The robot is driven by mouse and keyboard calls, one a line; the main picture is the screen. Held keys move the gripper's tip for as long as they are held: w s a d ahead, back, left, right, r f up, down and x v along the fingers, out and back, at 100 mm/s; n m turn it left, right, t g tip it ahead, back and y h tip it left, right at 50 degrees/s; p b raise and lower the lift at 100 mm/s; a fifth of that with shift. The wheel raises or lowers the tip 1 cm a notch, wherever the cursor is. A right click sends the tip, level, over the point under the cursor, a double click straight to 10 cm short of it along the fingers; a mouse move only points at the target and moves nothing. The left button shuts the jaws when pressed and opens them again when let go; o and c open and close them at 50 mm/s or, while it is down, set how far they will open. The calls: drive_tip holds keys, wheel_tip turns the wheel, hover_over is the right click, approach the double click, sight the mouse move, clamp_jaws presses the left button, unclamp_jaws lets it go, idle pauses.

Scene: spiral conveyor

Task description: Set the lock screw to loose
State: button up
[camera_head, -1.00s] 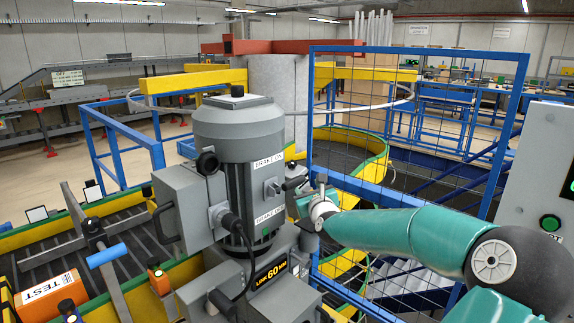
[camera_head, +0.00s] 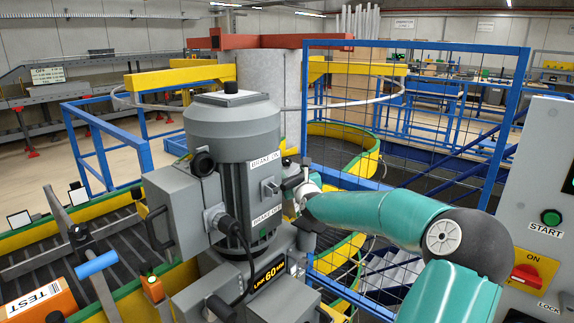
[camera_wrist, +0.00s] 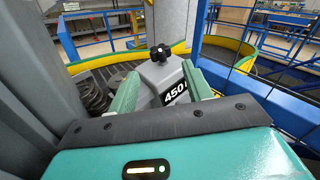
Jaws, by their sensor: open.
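A black lobed knob (camera_wrist: 161,53), which looks like the lock screw, sits on top of a grey block (camera_wrist: 158,75) marked 450 in the wrist view. No loose or tight marking on it is readable. My gripper (camera_wrist: 161,70) is open, with its two green fingers on either side of the block and the knob beyond and between their tips. I cannot tell whether the fingers touch the block. In the head view, my gripper is mostly hidden at the right side of the grey motor (camera_head: 232,125), and the knob cannot be made out.
The motor carries a brake lever (camera_head: 290,182) close to my arm. A blue mesh fence (camera_head: 410,110) stands behind my arm. A control panel (camera_head: 545,190) with a green START button and a red switch is at right. An orange TEST box (camera_head: 40,303) lies at lower left.

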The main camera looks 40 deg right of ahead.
sight(288, 163)
drive_tip(key=x, duration=0.7)
drive_tip(key=shift+w+d, duration=0.15)
drive_tip(key=shift+w, duration=0.05)
drive_tip(key=c, duration=1)
